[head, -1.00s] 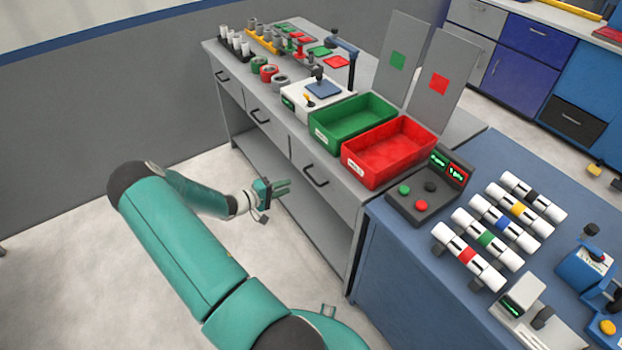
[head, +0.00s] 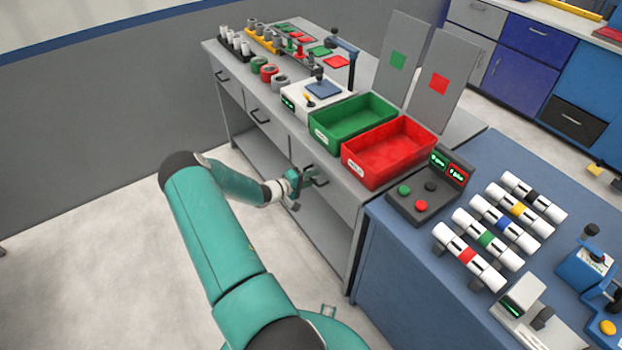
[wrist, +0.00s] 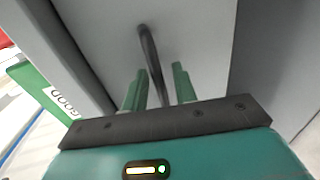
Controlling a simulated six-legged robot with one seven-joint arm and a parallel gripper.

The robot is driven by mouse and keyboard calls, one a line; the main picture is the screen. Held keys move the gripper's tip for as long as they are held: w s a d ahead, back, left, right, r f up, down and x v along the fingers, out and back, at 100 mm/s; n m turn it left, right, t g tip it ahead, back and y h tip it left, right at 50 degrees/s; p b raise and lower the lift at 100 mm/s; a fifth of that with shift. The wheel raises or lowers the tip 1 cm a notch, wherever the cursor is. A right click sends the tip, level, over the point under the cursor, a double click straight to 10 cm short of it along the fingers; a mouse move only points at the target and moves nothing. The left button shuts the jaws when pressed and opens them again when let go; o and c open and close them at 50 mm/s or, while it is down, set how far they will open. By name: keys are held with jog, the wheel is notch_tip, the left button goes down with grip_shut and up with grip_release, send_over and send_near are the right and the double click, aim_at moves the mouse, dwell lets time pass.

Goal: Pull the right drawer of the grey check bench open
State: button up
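The grey check bench (head: 232,112) stands along the middle of the head view, with several drawers in its front. Its right drawer (head: 338,196) is closed, flush with the front, below the red bin. My gripper (head: 308,177) is at that drawer's dark handle, partly covering it in the head view. In the wrist view the bar handle (wrist: 150,50) runs down between the two green fingers of my gripper (wrist: 158,85). The fingers are apart, with gaps visible beside the bar. The handle's lower end is hidden behind the gripper body.
A green bin (head: 352,121) and a red bin (head: 390,152) stand on the bench above. A blue table (head: 400,262) with a control box (head: 430,188) adjoins on the right. An open lower shelf (head: 318,230) lies under the drawers. The floor in front is clear.

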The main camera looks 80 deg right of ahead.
grip_shut()
jog(key=f+v, duration=0.2)
jog(key=v, duration=1.1)
jog(key=f+v, duration=0.3)
jog(key=v, duration=1)
jog(key=shift+w+a, duration=0.45)
jog(key=shift+w, duration=0.1)
jog(key=shift+r, duration=0.1)
jog(key=shift+o, duration=0.2)
grip_release()
jog(key=v, duration=1.3)
jog(key=shift+w+a+r, duration=0.15)
jog(key=shift+w+a, duration=0.1)
jog(key=shift+w, duration=0.05)
